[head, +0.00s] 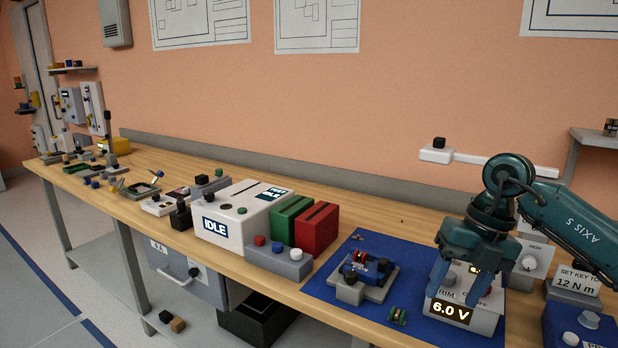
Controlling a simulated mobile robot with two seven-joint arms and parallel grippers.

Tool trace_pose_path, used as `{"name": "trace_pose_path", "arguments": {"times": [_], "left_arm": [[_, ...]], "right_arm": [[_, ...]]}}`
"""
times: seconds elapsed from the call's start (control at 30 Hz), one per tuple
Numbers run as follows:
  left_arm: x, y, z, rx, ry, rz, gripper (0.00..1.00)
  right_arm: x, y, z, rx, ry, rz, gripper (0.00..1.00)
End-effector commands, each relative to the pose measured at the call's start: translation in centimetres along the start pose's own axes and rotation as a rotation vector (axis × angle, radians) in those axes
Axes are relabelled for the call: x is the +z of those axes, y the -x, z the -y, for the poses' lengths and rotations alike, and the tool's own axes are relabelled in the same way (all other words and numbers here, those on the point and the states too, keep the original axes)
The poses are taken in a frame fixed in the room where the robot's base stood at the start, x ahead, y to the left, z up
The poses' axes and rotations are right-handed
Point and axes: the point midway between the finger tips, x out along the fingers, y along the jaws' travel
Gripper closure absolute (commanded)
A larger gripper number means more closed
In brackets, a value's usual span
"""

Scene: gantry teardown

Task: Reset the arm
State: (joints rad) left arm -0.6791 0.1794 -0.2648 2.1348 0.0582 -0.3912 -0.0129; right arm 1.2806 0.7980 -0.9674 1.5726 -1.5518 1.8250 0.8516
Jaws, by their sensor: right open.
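My right gripper (462,282) reaches in from the right, its blue fingers apart and pointing down. It is over a white box (484,323) with a lit display reading "6.0 V" and a partly covered label ending in "RIM". The fingers hide much of the box's top, and I cannot tell whether they touch it. The box stands on a blue mat (325,285). On the mat, left of the gripper, is a grey fixture (376,292) holding a blue part (366,272). A small green piece (397,316) lies in front of it. My left gripper is not in view.
Left of the mat are a grey button box (290,262), red (317,229) and green (285,221) blocks and a white "IDLE" machine (236,222). At right are a white knob box (537,262) and a "12 N m" sign (577,281). The bench's back strip is mostly clear.

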Motion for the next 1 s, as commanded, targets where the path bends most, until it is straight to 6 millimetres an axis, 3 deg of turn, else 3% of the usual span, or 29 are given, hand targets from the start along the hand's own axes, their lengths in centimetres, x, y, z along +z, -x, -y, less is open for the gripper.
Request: {"name": "trace_pose_path", "arguments": {"times": [0.1, 0.27, 0.4, 0.53, 0.67, 0.77, 0.9, 1.0], "left_arm": [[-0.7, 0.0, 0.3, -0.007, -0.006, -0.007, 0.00], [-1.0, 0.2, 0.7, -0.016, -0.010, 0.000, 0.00], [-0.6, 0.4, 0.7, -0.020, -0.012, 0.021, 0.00], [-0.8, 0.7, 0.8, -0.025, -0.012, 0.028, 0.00], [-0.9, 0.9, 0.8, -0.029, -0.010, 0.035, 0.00], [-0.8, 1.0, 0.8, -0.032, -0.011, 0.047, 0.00], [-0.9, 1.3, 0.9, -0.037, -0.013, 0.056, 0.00], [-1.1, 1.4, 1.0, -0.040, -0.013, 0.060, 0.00]], "right_arm": [[-1.9, -4.1, -4.8, 0.212, 0.103, -0.087, 0.47], [-6.1, -7.9, -12.5, 0.632, 0.178, -0.204, 0.47], [-9.3, -8.1, -18.3, 1.066, 0.098, -0.274, 0.47], [-10.0, -7.0, -20.7, 1.428, -0.119, -0.285, 0.47], [-8.8, -6.7, -20.0, 1.705, -0.463, -0.248, 0.47], [-7.3, -8.2, -17.5, 1.829, -0.798, -0.191, 0.47], [-6.8, -13.2, -12.1, 1.845, -1.331, -0.095, 0.47], [-8.5, -18.1, -7.7, 1.739, -1.712, -0.032, 0.47]]}}
